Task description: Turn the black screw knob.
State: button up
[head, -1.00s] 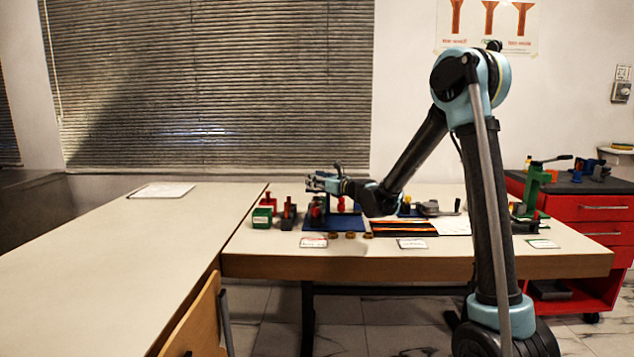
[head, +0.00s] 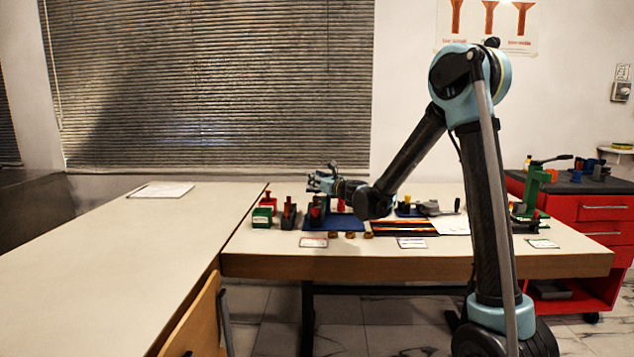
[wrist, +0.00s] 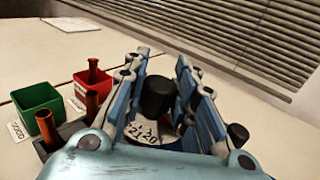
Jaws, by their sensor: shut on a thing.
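The black screw knob (wrist: 157,97) stands between the blue-padded fingers of my gripper (wrist: 160,82) in the wrist view. My gripper is shut on it. A pale dial face with printed numbers (wrist: 145,133) shows just below the knob, partly hidden by the fingers. In the head view my gripper (head: 318,183) is above the blue mat (head: 348,226) near the back of the table. The knob cannot be made out there.
A green box (wrist: 37,108) and a red box (wrist: 92,80) stand left of my gripper, with orange-brown pieces near them. A second black round part (wrist: 238,135) is right of the fingers. The left table (head: 110,255) is mostly clear.

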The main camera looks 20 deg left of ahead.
jog(key=m+t+h, duration=0.4)
jog(key=h, duration=0.1)
jog(key=shift+s+a, duration=0.15)
jog(key=m+t+h, duration=0.1)
jog(key=m+h, duration=0.1)
jog(key=h, duration=0.1)
jog(key=m+t+h, duration=0.1)
jog(key=m+h, duration=0.2)
jog(key=h, duration=0.1)
jog(key=shift+h, duration=0.3)
jog(key=m+h, duration=0.2)
jog(key=h, duration=0.1)
jog(key=m+h, duration=0.2)
jog(key=h, duration=0.2)
jog(key=shift+m+g, duration=0.4)
jog(key=m+g+h, duration=0.2)
jog(key=h, duration=0.1)
jog(key=m+g+h, duration=0.1)
jog(key=m+h, duration=0.1)
jog(key=h, duration=0.1)
jog(key=shift+m+g, duration=0.3)
jog(key=shift+g, duration=0.1)
jog(key=shift+h, duration=0.4)
jog(key=o, duration=0.8)
